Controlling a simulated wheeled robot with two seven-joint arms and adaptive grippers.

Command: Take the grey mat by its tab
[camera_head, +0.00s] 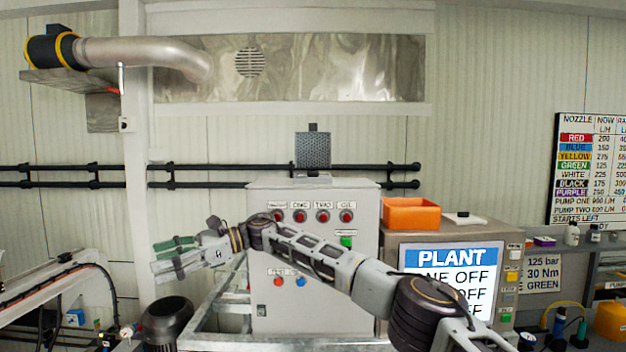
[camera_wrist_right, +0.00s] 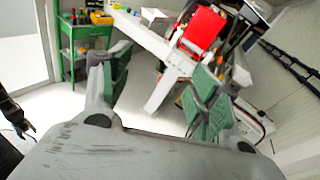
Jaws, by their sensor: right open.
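The grey mat (camera_head: 312,151) is a dark grey textured rectangle in the head view. It hangs upright against the back wall, above the grey control cabinet, with a small dark tab (camera_head: 313,127) at its top edge. My right gripper (camera_head: 163,256) is open, with green pads on its fingers. It points left, to the left of the cabinet and well apart from the mat. In the right wrist view the open fingers (camera_wrist_right: 158,82) have nothing between them, and the mat does not show. My left gripper is not in view.
The grey cabinet (camera_head: 262,290) with red buttons stands below the mat. Black pipes (camera_head: 225,168) run along the wall at mat height. An orange bin (camera_head: 411,214) and the PLANT screen (camera_head: 452,285) are at right. A green cart (camera_wrist_right: 80,45) shows in the wrist view.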

